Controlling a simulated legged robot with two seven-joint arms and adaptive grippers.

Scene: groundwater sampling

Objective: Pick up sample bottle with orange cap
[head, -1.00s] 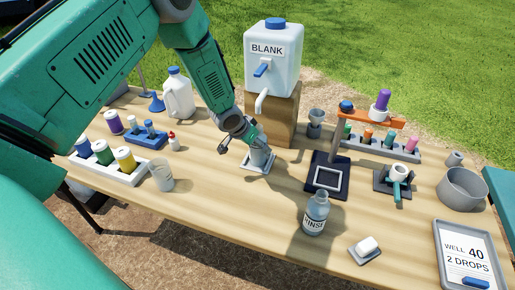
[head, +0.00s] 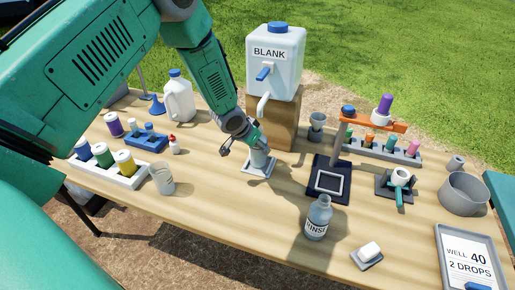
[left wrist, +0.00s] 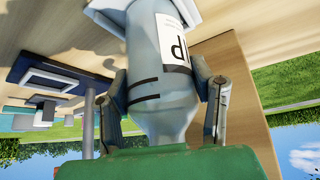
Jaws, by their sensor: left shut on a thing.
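My left gripper (head: 256,138) is shut on a clear grey sample bottle (head: 261,158), which stands on a white square pad (head: 259,170) in front of the wooden block. In the left wrist view the fingers (left wrist: 162,88) lie on both sides of the bottle (left wrist: 158,60). Its label and two dark bands show there. I see no orange cap on this bottle; the gripper covers its top in the head view. An orange-topped vial (head: 369,138) stands in the grey rack at the right. My right gripper is not in view.
The BLANK jug (head: 274,60) stands on a wooden block (head: 285,115), its spout close to my left gripper. A RINSE bottle (head: 318,217) stands at the front. A dark stand (head: 318,185) is to the right. Bare table lies between the pad and the clear cup (head: 162,179).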

